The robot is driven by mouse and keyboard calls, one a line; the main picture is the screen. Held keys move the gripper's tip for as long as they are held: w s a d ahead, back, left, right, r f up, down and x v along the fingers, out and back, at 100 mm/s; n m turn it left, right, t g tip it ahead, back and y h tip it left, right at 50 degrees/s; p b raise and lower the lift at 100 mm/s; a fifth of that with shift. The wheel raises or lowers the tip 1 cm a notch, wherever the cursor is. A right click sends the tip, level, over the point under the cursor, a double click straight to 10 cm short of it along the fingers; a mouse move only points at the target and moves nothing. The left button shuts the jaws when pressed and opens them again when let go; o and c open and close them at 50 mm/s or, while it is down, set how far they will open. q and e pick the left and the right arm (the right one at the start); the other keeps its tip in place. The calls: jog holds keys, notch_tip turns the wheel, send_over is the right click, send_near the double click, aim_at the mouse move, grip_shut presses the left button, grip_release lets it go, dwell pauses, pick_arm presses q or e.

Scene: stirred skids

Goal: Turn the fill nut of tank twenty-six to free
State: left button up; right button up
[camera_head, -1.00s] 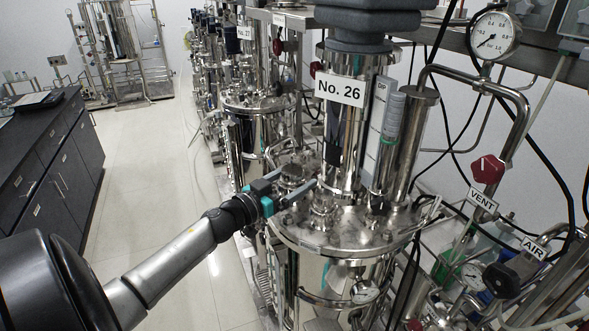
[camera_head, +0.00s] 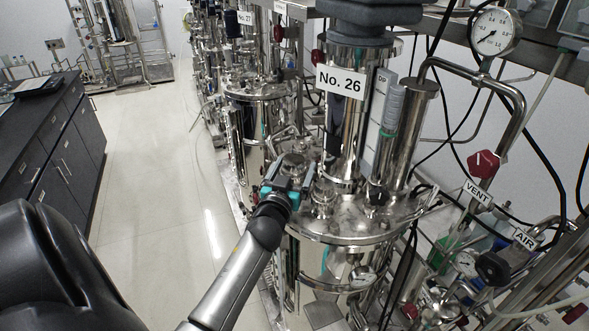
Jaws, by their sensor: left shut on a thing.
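Tank twenty-six (camera_head: 345,237) is the steel vessel with the "No. 26" label (camera_head: 340,82) on its column. The fill nut (camera_head: 293,161) is a round steel fitting at the left of its lid. My left gripper (camera_head: 294,176) comes in from the lower left, with its teal-marked fingers at the nut. It is shut on the nut, a finger on either side. The fingers hide part of the nut and its base. My right gripper is not in view.
A thick steel column rises from the lid just right of the nut. Tank No. 27 (camera_head: 257,93) stands behind. A pressure gauge (camera_head: 494,32), VENT and AIR valves and hoses crowd the right. The pale floor at left is clear up to a dark cabinet (camera_head: 62,165).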

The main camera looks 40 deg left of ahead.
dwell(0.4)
pick_arm(q)
jog(key=o, duration=1)
jog(key=shift+o, duration=0.2)
